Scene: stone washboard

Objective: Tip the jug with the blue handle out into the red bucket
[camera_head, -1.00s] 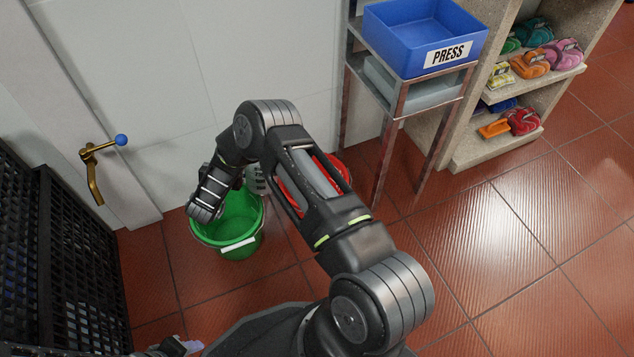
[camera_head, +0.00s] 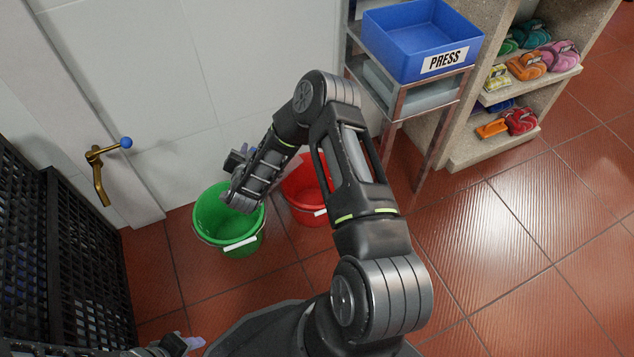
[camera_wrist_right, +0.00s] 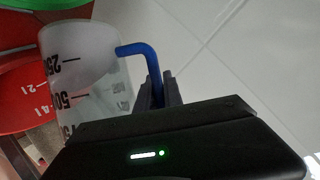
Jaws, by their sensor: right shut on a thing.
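The clear jug (camera_wrist_right: 85,70), with dark volume marks and a blue handle (camera_wrist_right: 143,58), shows in the right wrist view. My right gripper (camera_wrist_right: 160,92) is shut on the blue handle. In the head view my right gripper (camera_head: 238,160) is above and behind the buckets near the wall, and my arm hides most of the jug. The red bucket (camera_head: 305,190) stands on the floor, partly behind my arm. It also shows beside the jug in the wrist view (camera_wrist_right: 22,95). I cannot tell the jug's contents. My left gripper (camera_head: 180,345) is only partly visible at the bottom edge.
A green bucket (camera_head: 230,230) stands close to the left of the red bucket. A metal stand with a blue tray (camera_head: 415,45) is to the right, near a stone shelf (camera_head: 490,150). A black crate (camera_head: 85,260) is at left. The right floor is clear.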

